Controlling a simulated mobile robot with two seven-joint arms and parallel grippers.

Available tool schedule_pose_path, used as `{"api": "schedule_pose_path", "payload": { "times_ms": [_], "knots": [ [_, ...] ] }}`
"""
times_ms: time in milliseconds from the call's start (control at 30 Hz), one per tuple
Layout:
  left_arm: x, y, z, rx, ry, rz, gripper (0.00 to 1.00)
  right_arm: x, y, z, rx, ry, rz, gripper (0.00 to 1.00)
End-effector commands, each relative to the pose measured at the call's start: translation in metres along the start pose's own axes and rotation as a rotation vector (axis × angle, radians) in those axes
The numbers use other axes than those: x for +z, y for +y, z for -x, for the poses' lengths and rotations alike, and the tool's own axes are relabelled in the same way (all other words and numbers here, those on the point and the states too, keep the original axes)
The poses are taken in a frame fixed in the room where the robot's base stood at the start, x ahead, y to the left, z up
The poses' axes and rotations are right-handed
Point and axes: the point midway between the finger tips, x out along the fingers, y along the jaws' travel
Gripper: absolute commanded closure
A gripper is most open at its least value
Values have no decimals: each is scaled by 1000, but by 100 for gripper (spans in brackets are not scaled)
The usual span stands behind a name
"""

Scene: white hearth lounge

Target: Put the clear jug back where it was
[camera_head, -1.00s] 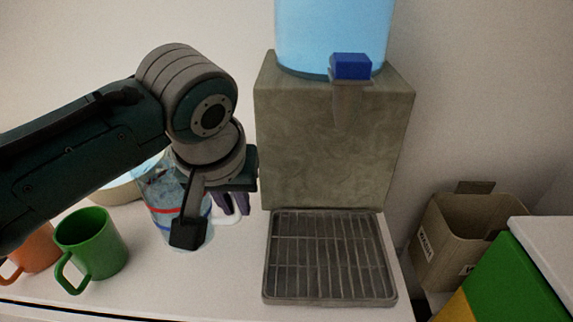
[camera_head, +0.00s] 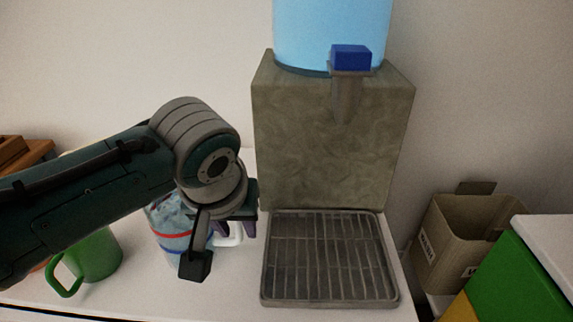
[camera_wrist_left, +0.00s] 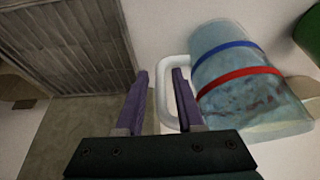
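The clear jug (camera_head: 172,250) has a red band, a blue band and a white handle. It is on the white counter, left of the water dispenser, and partly hidden by my left arm. The jug also shows tilted in the left wrist view (camera_wrist_left: 240,88). My left gripper (camera_head: 222,228) is at the jug's handle side. In the wrist view its two purple fingers (camera_wrist_left: 160,82) stand apart, with the upright bar of the white handle (camera_wrist_left: 161,95) between them and small gaps showing beside it. My right gripper is not in view.
The dispenser (camera_head: 320,150) with its drip tray (camera_head: 330,262) stands right of the jug. A green mug (camera_head: 98,258) is close on the left, partly behind my arm. A cardboard box (camera_head: 455,245) and a green and yellow unit (camera_head: 525,285) are at the right.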

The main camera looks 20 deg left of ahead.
Motion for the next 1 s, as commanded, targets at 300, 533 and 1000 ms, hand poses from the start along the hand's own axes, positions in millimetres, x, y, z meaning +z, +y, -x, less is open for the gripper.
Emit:
{"api": "schedule_pose_path", "payload": {
  "times_ms": [300, 533, 1000],
  "knots": [
    [-1, 0, 1, -1, 0, 0, 55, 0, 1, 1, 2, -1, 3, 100],
    [-3, 0, 32, 2, 1, 0, 55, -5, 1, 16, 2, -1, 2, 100],
    [-2, 0, 118, 0, 1, 1, 55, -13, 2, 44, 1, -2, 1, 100]
  ]
}}
